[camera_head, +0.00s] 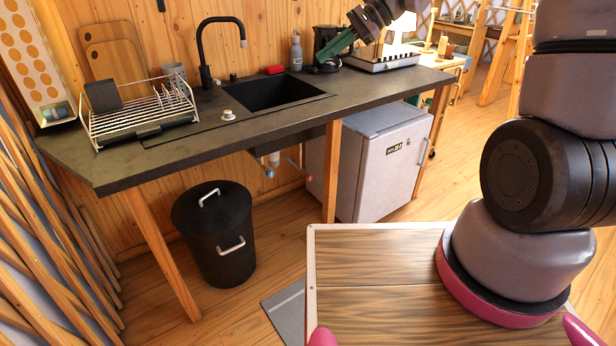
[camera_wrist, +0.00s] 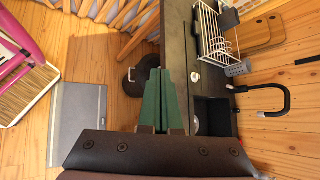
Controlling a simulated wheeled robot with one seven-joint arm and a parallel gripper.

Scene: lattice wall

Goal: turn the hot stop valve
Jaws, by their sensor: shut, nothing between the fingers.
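Under the sink (camera_head: 275,93), below the counter, a small red valve handle (camera_head: 308,177) shows beside the fridge. A small blue handle (camera_head: 268,173) sits to its left under the drain. Both are tiny in the head view, and their exact turn cannot be told. My gripper (camera_head: 338,46) has green fingers and is above the far part of the counter in the head view, well above and apart from the valves. Its fingers show closed together and empty in the wrist view (camera_wrist: 161,98). The valves cannot be made out in the wrist view.
The dark counter (camera_head: 190,130) overhangs the valves. A wooden leg (camera_head: 332,170) and a grey fridge (camera_head: 382,165) stand right of them. A black bin (camera_head: 215,235) stands below left. A dish rack (camera_head: 140,110) and black faucet (camera_head: 203,50) are on top. Floor between bin and fridge is partly clear.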

